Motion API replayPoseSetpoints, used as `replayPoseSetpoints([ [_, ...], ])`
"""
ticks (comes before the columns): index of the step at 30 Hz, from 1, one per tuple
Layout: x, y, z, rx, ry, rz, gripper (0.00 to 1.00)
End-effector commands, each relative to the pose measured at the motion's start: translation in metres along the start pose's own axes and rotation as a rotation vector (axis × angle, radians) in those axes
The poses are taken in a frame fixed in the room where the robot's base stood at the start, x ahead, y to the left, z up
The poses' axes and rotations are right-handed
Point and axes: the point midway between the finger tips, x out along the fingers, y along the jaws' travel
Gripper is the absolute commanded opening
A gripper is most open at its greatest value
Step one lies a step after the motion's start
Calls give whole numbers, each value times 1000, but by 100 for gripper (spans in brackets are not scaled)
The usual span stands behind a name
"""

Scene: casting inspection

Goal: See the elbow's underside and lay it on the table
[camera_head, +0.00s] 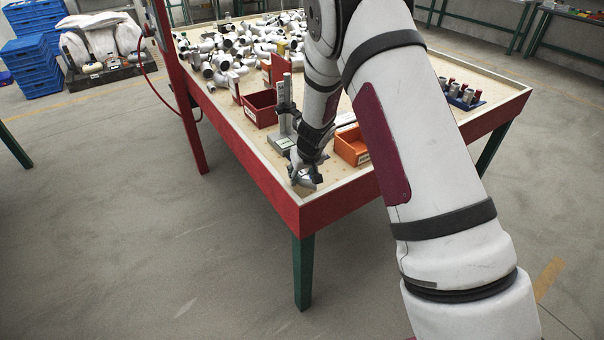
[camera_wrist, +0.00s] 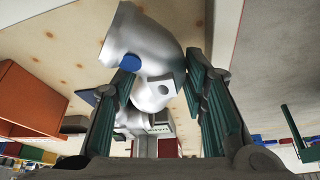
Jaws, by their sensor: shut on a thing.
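The elbow (camera_wrist: 143,38) is a smooth silver-grey casting with a bent body and an open end. My gripper (camera_wrist: 158,68) is shut on it, one finger on each side, in the wrist view. The table (camera_head: 345,192) has a pale speckled top and red sides. I cannot tell whether the elbow touches the top.
A grey stand with an upright post (camera_head: 285,105) is just behind my gripper. An orange bin (camera_head: 352,146) is close on the right, a red bin (camera_head: 260,108) farther back left. Many pipe castings (camera_head: 235,45) heap at the far end. A blue tray (camera_head: 463,98) holds parts at right.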

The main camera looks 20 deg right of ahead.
Motion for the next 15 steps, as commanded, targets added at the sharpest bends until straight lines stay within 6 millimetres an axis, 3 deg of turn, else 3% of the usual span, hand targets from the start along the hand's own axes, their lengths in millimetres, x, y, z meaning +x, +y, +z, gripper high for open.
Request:
replayPoseSetpoints([
  [15, 6, 0, 1, 1, 2, 0, 0],
])
